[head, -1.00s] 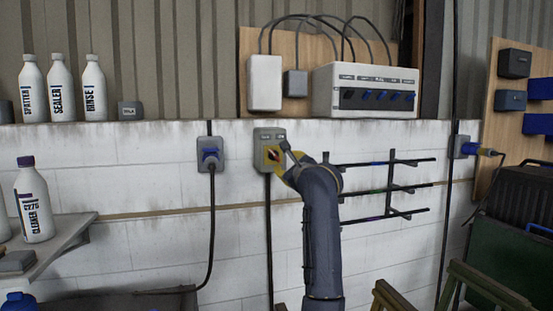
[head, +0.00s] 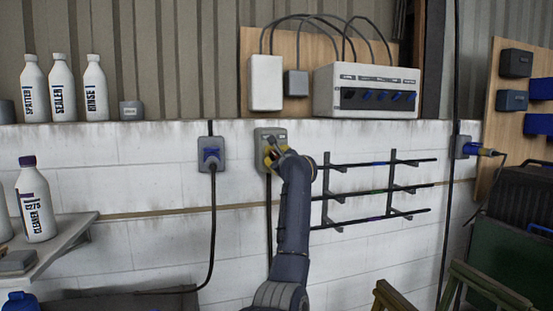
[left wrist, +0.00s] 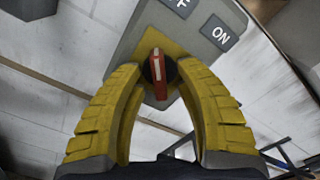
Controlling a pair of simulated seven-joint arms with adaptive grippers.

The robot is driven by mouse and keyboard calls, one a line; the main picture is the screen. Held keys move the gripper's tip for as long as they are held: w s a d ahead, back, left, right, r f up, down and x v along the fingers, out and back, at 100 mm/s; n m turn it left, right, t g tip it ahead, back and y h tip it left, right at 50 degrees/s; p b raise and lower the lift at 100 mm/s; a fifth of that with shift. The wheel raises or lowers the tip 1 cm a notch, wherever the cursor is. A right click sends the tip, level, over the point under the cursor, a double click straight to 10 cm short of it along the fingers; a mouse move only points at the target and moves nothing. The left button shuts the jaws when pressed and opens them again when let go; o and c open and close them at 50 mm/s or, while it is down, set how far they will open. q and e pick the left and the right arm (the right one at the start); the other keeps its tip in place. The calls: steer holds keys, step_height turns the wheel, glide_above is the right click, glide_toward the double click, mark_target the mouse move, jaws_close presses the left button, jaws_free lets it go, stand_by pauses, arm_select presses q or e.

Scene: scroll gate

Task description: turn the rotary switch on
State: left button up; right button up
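The rotary switch is a grey box (head: 265,133) on the white wall, right of a blue socket. In the left wrist view its red handle (left wrist: 158,78) has a white stripe and sits on a dark round base over a yellow plate (left wrist: 152,40). The handle runs nearly up and down that picture, its top leaning slightly left. The ON label (left wrist: 219,34) and part of the OFF label show above it. My left gripper (head: 271,153) is at the switch, with yellow fingers (left wrist: 158,68) apart on either side of the handle; contact is unclear. My right gripper is out of view.
The blue socket (head: 211,154) with a hanging cable is left of the switch. A dark wall rack (head: 390,188) stands out to the right. A control box (head: 366,91) is above. A shelf with a cleaner bottle (head: 35,203) is at far left.

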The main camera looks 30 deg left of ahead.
arm_select(q)
steer(key=shift+w+a, duration=0.15)
steer(key=shift+c, duration=0.3)
jaws_close()
